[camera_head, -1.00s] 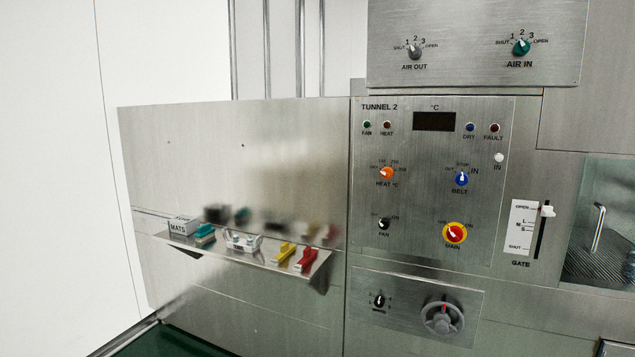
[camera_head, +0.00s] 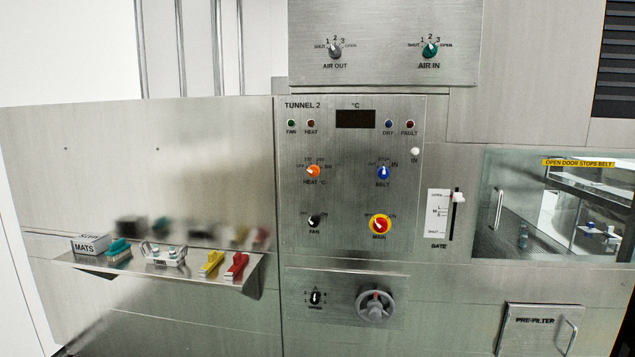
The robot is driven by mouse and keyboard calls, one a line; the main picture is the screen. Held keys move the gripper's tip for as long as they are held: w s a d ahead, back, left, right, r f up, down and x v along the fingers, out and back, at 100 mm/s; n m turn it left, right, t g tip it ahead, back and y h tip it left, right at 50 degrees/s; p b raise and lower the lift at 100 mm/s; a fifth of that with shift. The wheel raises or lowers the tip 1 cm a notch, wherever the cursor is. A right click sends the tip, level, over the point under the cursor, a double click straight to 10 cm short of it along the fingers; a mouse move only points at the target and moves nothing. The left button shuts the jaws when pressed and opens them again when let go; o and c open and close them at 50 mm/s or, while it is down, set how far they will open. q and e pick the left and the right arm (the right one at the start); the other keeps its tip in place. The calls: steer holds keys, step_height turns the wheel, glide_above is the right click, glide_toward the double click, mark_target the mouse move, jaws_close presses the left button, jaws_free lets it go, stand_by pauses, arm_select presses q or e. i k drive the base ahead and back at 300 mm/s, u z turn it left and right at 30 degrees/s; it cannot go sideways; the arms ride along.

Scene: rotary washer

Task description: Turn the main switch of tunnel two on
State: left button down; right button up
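The tunnel two panel (camera_head: 350,215) is a steel plate labelled TUNNEL 2 in the middle of the head view. Its main switch (camera_head: 380,225) is a red knob on a yellow round plate, low on the panel's right side, labelled MAIN. The knob's white pointer mark appears to tilt up and to the left. The display (camera_head: 355,119) on the panel is dark. Nothing covers the switch. Neither of my grippers is in view.
The fan knob (camera_head: 314,221), heat knob (camera_head: 313,171) and belt knob (camera_head: 383,172) surround the switch. A gate slider (camera_head: 457,197) is to its right, a grey handwheel (camera_head: 375,306) below. A shelf (camera_head: 190,272) with small items juts out at left. A glass door (camera_head: 560,205) is at right.

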mark_target(380, 225)
steer(key=z, duration=0.55)
steer(key=k, duration=0.65)
steer(key=z, duration=0.95)
steer(key=i, duration=1.95)
steer(key=u, duration=0.75)
